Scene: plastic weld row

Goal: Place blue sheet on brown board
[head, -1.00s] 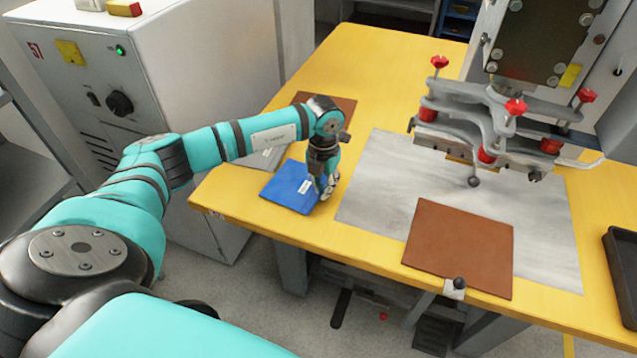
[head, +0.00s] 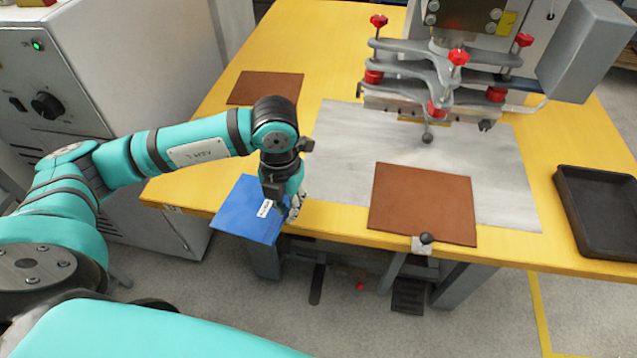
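The blue sheet (head: 240,207) is a thin square with a small white label, at the left front corner of the table. It reaches out past the table's front edge. My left gripper (head: 292,208) points down at the sheet's right edge and appears shut on it; the fingertips are partly hidden. A brown board (head: 422,203) lies on the grey plate to the right of the gripper, near the front edge. Another brown sheet (head: 265,87) lies farther back on the left. My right gripper is not in view.
The yellow table (head: 335,58) carries a grey metal plate (head: 345,150). A press head with red knobs (head: 440,85) hangs over the plate behind the brown board. A small clamp (head: 424,243) sits at the board's front edge. A black tray (head: 600,210) stands at the right.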

